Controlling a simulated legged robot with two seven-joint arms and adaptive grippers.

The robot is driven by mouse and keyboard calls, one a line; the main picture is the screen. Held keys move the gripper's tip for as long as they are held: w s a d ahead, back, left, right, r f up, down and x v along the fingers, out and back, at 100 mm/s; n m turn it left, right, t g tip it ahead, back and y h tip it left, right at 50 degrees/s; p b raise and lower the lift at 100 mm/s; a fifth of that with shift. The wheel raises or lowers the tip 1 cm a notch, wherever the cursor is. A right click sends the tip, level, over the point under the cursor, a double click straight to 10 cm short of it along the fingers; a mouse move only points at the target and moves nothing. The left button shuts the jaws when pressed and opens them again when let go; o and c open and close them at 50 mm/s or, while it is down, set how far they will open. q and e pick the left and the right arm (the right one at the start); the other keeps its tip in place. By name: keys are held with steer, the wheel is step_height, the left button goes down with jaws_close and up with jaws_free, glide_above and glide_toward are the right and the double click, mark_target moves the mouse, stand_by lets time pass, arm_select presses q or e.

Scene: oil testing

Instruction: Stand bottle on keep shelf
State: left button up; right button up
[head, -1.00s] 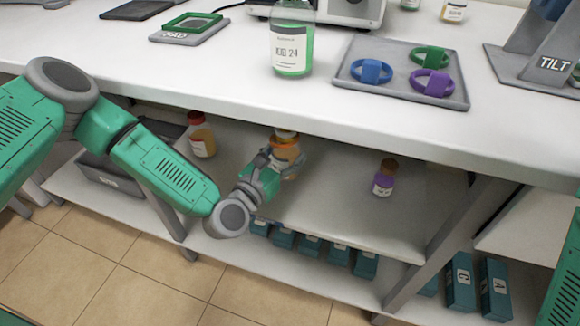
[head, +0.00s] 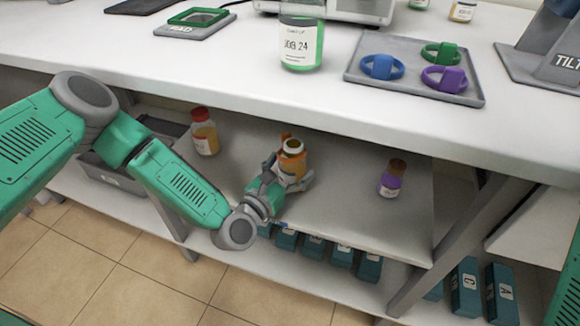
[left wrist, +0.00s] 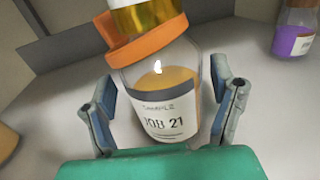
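The JOB 21 bottle (head: 291,168), with amber contents, a brown-gold cap and an orange neck collar, is at the middle of the shelf (head: 345,210) under the bench. It appears to stand on the shelf, though its base is partly hidden by my gripper. My left gripper (head: 290,183) reaches in from the front with its fingers spread on both sides of the bottle. In the left wrist view the bottle (left wrist: 160,95) looks slightly tilted, with gaps between it and both fingers (left wrist: 167,108). My right gripper is out of view.
The bench edge overhangs the shelf. Blue boxes (head: 342,255) sit on the lower level. A green bottle (head: 300,42) stands on the bench top.

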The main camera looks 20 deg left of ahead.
arm_select(q)
steer(key=shift+d+r, duration=0.25)
steer(key=shift+d, duration=0.15)
steer(key=v, duration=0.3)
steer(key=p+v, duration=0.1)
steer(key=v, duration=0.3)
steer(key=p+v, duration=0.1)
steer(key=v, duration=0.3)
steer(key=shift+a+f, duration=0.1)
steer(key=shift+a, duration=0.2)
steer(key=shift+s+d+p, duration=0.15)
steer(key=shift+s+p, duration=0.15)
steer(key=shift+s, duration=0.25)
